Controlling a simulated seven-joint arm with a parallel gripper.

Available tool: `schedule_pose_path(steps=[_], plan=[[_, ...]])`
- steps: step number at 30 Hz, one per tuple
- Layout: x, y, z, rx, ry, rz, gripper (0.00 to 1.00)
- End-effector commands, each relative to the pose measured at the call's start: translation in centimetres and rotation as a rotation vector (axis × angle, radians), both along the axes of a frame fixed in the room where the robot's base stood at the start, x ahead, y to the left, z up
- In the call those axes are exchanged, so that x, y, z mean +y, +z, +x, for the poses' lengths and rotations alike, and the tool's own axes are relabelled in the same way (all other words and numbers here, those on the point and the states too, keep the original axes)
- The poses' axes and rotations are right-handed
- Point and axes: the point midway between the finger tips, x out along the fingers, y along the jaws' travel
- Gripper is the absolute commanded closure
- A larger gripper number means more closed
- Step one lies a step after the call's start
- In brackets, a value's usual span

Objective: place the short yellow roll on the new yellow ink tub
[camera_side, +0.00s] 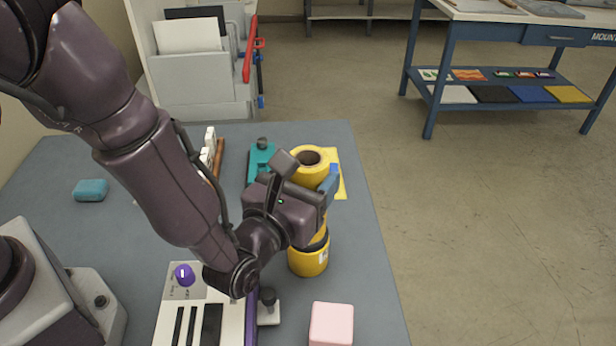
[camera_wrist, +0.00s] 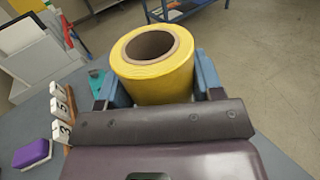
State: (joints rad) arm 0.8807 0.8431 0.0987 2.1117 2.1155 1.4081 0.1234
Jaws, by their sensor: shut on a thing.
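The short yellow roll (camera_side: 309,158) stands roughly upright in my gripper (camera_side: 330,186), its open core facing up. My gripper is shut on it, with a blue finger on either side in the wrist view, where the roll (camera_wrist: 150,82) fills the space between the fingers (camera_wrist: 155,85). Below my gripper in the side view is a yellow tub (camera_side: 308,262) with a dark band near its top and a pale label. The roll is above the tub. My gripper hides part of the space between them, so I cannot tell whether they touch.
A pink block (camera_side: 331,323) and a white device with a purple knob (camera_side: 185,275) are at the front. A teal block (camera_side: 91,190) lies left. A teal item (camera_side: 262,158) and yellow sheet (camera_side: 342,182) lie behind. White number markers (camera_wrist: 61,112) show in the wrist view.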

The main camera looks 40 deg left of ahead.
Motion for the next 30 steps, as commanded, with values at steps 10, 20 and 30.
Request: schedule_pose_path(steps=[10,20,30], plan=[[0.0,-0.3,0.0,-0.003,0.001,0.000,0.73],[0.0,-0.3,0.0,-0.001,0.001,-0.001,0.14],[-0.7,0.0,-3.2,0.000,-0.004,0.001,0.14]])
